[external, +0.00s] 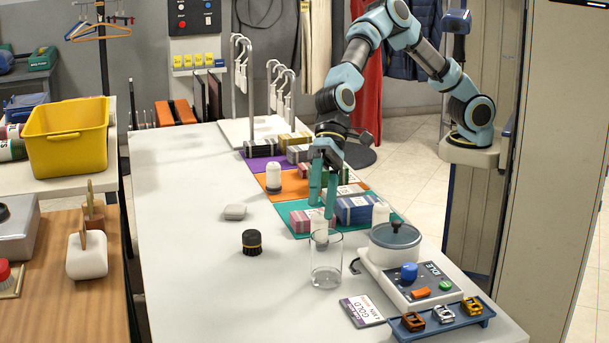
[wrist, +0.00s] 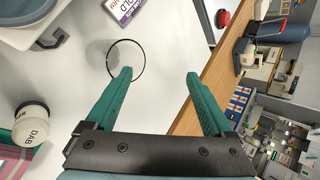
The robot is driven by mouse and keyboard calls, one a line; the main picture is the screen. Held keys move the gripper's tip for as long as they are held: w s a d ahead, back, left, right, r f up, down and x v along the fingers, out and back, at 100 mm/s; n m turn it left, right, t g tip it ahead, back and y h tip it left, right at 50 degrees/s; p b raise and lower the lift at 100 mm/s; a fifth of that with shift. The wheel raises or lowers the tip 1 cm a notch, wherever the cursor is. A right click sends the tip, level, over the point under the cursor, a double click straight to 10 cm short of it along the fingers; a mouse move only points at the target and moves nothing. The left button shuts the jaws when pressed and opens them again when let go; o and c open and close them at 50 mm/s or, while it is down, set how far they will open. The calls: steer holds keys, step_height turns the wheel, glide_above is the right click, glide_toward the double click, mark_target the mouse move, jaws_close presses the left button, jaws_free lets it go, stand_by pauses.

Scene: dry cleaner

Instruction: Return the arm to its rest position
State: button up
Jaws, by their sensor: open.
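My gripper (external: 322,206) hangs from my arm over the right part of the white table (external: 190,225), above the teal mat (external: 296,206). Its two green fingers are apart. In the wrist view the gripper (wrist: 158,75) has nothing between its fingers. A clear glass cylinder (external: 326,265) stands on the table just in front of the gripper. Its round rim also shows in the wrist view (wrist: 142,64), near the tip of the left finger. My arm reaches over from its base at the right side of the table.
A lidded device (external: 410,275) and a blue clip tray (external: 445,319) stand at front right. A hook rack (external: 262,127) stands behind. The table's left part is mostly clear.

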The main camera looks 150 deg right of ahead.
steer(key=s+a+f+n+g, duration=0.1)
steer(key=s+a+n, duration=0.1)
steer(key=s+a, duration=0.1)
steer(key=s+a+f+n, duration=0.1)
steer(key=s+a+n, duration=0.1)
steer(key=s+a, duration=0.1)
steer(key=s+a+f+n+g, duration=0.1)
steer(key=s+a+n, duration=0.1)
steer(key=s+a, duration=0.1)
steer(key=shift+s+g+h, duration=0.15)
steer(key=shift+g+h, duration=0.15)
steer(key=shift+h, duration=0.1)
steer(key=s+n, duration=0.1)
steer(key=s, duration=0.1)
steer(key=s+a+n, duration=0.1)
steer(key=s, duration=0.1)
steer(key=s+f+n+g, duration=0.1)
steer(key=s, duration=0.1)
steer(key=shift+s+a+f+h, duration=0.1)
steer(key=shift+a+h, duration=0.3)
steer(key=s+a+n+g, duration=0.1)
steer(key=s+n, duration=0.3)
steer(key=s, duration=0.7)
steer(key=s+a+f+n+g+h, duration=0.1)
steer(key=s+n, duration=0.3)
steer(key=s, duration=0.8)
steer(key=shift+a+f+g, duration=0.2)
steer(key=shift+a+g, duration=0.1)
steer(key=shift+g, duration=0.3)
